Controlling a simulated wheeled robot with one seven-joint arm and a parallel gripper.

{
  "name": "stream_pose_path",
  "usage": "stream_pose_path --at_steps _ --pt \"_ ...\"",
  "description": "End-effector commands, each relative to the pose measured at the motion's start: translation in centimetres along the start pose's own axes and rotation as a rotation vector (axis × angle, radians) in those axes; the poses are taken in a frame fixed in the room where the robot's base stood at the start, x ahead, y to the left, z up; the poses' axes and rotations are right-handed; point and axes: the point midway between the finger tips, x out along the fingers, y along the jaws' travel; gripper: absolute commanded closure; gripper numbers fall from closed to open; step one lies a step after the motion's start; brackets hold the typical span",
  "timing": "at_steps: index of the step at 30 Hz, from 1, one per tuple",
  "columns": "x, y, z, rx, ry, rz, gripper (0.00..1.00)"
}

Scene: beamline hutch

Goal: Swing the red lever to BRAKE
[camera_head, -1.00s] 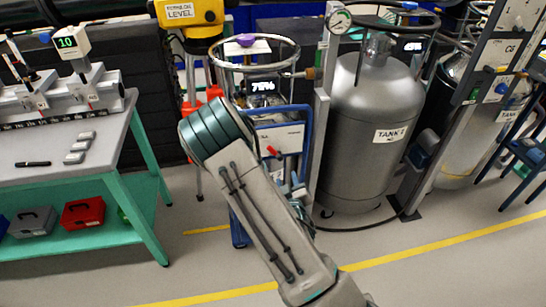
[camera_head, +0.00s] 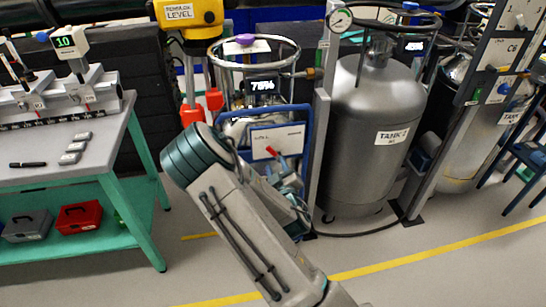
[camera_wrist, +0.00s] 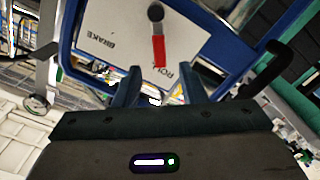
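The red lever (camera_wrist: 158,50) shows in the wrist view, hanging from a dark round pivot on a white plate (camera_wrist: 105,25). The plate reads BRAKE on the left and a partly hidden word starting "RO" on the right. The lever's red end points toward the right-hand word, just beyond my fingers. My gripper (camera_wrist: 160,85) is open, its two dark fingers apart with nothing between them. In the head view the red lever (camera_head: 272,151) sits on the plate of a blue-framed cart (camera_head: 308,135). My forearm hides part of the cart, and my gripper (camera_head: 290,185) is partly hidden there.
A grey cylinder marked TANK 2 (camera_head: 370,130) stands right of the cart. A table with green legs (camera_head: 135,150) stands left, with a red box (camera_head: 78,216) on its lower shelf. A yellow device (camera_head: 190,15) stands behind. The floor in front is clear.

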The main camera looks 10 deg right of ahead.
Motion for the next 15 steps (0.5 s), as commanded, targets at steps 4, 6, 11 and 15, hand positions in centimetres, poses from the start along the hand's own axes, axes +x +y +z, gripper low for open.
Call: stream_pose_path --at_steps 4,6,11,15 --pt "2.8 0.1 -0.1 -0.002 0.002 0.0 0.63" --pt "3.8 0.1 -0.1 -0.002 0.002 0.0 0.63" --pt "5.2 0.0 0.0 -0.001 0.0 0.0 0.63" --pt "5.6 0.0 0.0 0.0 0.0 0.0 0.63"
